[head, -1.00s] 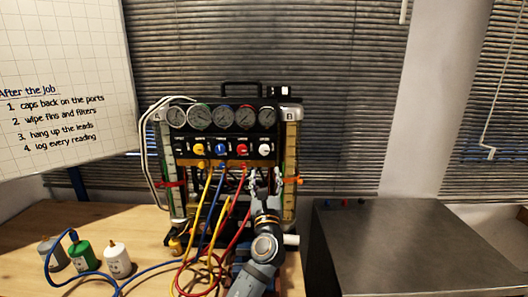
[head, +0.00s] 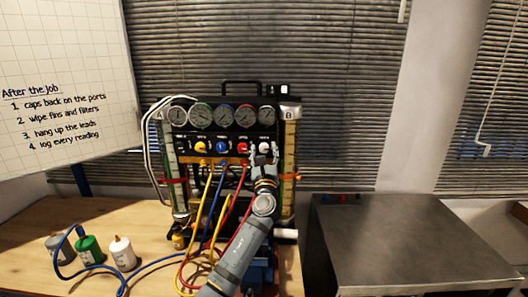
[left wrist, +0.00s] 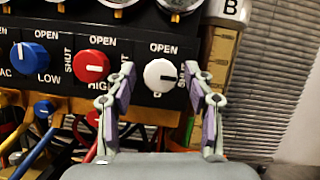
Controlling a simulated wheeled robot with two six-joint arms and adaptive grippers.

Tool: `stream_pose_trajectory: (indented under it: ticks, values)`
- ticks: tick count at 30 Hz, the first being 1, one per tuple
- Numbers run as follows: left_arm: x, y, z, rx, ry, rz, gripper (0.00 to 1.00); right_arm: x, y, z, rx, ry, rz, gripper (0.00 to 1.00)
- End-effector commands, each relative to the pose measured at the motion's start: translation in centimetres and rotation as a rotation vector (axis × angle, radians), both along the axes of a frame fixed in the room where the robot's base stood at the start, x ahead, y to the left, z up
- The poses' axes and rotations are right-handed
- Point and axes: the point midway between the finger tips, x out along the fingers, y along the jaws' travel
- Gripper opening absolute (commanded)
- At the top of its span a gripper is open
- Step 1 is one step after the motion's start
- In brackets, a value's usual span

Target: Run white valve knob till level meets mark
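The white valve knob (left wrist: 160,75) is on the rig's black panel at the right end of the knob row. It also shows in the head view (head: 265,146). My left gripper (left wrist: 157,82) is open, with one finger on each side of the white knob and gaps visible between them; I cannot tell whether the fingers reach its depth. My right gripper is out of view.
The red knob (left wrist: 91,67) and blue knob (left wrist: 34,56) sit left of the white one. Gauges (head: 223,116) line the top. Yellow, blue and red hoses (head: 205,220) hang in front. Several bottles (head: 90,249) stand at left; a metal box (head: 410,240) is at right.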

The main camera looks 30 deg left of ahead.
Motion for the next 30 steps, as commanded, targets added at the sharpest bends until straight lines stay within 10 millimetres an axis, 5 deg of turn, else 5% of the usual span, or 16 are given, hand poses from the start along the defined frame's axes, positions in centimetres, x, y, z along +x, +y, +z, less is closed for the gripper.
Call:
stream_pose_trajectory:
  ticks: [11,30]
  values:
    - [0.0,0.0,0.0,0.0,0.0,0.0,0.0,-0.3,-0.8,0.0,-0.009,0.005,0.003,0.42]
    - [0.1,-0.2,-0.4,-0.241,-0.147,-0.001,0.0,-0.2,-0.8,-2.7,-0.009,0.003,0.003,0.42]
